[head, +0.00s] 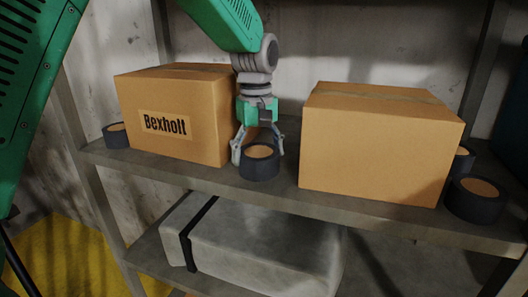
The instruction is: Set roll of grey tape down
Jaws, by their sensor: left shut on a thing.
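The roll of grey tape (259,168) is dark grey with a tan core. It is upright on its flat side at the front of the upper shelf (280,195), between two cardboard boxes. My left gripper (259,155) comes down from above and is shut on this roll, with a finger at its left and right sides. The roll appears to be at shelf level; whether it touches the shelf is hard to tell. My right gripper is not in view.
A box marked Bexholt (190,113) stands close left of the gripper, and a plain box (378,145) stands right. Other dark tape rolls sit at far left (116,141) and right (474,206). A grey wrapped block (262,250) lies on the lower shelf.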

